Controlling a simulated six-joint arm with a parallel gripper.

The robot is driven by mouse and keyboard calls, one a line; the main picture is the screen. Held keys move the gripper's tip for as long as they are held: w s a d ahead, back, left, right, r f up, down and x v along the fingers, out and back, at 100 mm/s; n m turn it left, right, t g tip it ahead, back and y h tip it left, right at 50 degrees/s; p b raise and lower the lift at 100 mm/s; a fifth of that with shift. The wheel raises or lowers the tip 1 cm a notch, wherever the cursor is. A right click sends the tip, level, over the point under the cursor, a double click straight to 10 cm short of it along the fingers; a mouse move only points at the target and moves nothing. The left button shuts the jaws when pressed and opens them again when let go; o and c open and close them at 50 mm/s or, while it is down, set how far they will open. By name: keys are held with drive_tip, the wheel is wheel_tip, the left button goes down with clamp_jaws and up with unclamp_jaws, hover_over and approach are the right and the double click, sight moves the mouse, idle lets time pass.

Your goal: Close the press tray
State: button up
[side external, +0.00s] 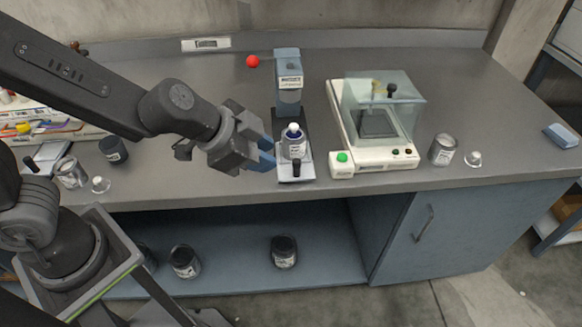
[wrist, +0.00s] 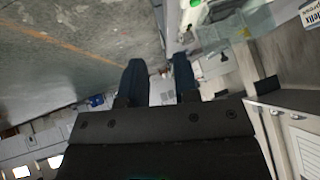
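The press (side external: 288,82) is a blue-grey upright unit on a black base, in the middle of the bench in the side view. Its light metal tray (side external: 285,172) extends toward the bench's front edge, with a black knob (side external: 296,168) at its front. A dark blue jar with a white label and white top (side external: 294,143) stands on the tray. My gripper (side external: 268,154) is just left of the tray and jar, its blue fingers pointing right. In the wrist view the fingers (wrist: 158,78) are apart with nothing held between them. I cannot tell whether a finger touches the tray or jar.
Right of the press stands a cream machine (side external: 343,118) with a clear cover and green button. A metal can (side external: 442,150) and small white-topped item (side external: 473,159) are farther right. A red ball (side external: 252,61) lies behind. A dark can (side external: 113,150) stands left. The bench's right side is mostly clear.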

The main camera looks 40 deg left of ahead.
sight(291, 149)
drive_tip(key=f, duration=0.1)
drive_tip(key=f+m+y, duration=0.1)
drive_tip(key=f, duration=0.1)
drive_tip(key=f+y, duration=0.1)
drive_tip(key=f, duration=0.1)
drive_tip(key=shift+w+a+f+m, duration=0.2)
drive_tip(key=shift+w+a+m, duration=0.05)
drive_tip(key=shift+a+m, duration=0.15)
clamp_jaws()
drive_tip(key=w+f, duration=0.2)
drive_tip(key=w, duration=0.1)
drive_tip(key=w+f, duration=0.2)
drive_tip(key=f, duration=0.1)
drive_tip(key=w+f, duration=0.2)
drive_tip(key=w, duration=0.1)
drive_tip(key=shift+w+a+f, duration=0.35)
drive_tip(key=shift+f, duration=0.05)
drive_tip(key=shift+w+a, duration=0.2)
drive_tip(key=shift+w, duration=0.15)
drive_tip(key=w+a, duration=0.4)
drive_tip(key=shift+w, duration=0.15)
drive_tip(key=shift+w+a, duration=0.4)
drive_tip(key=shift+a, duration=0.2)
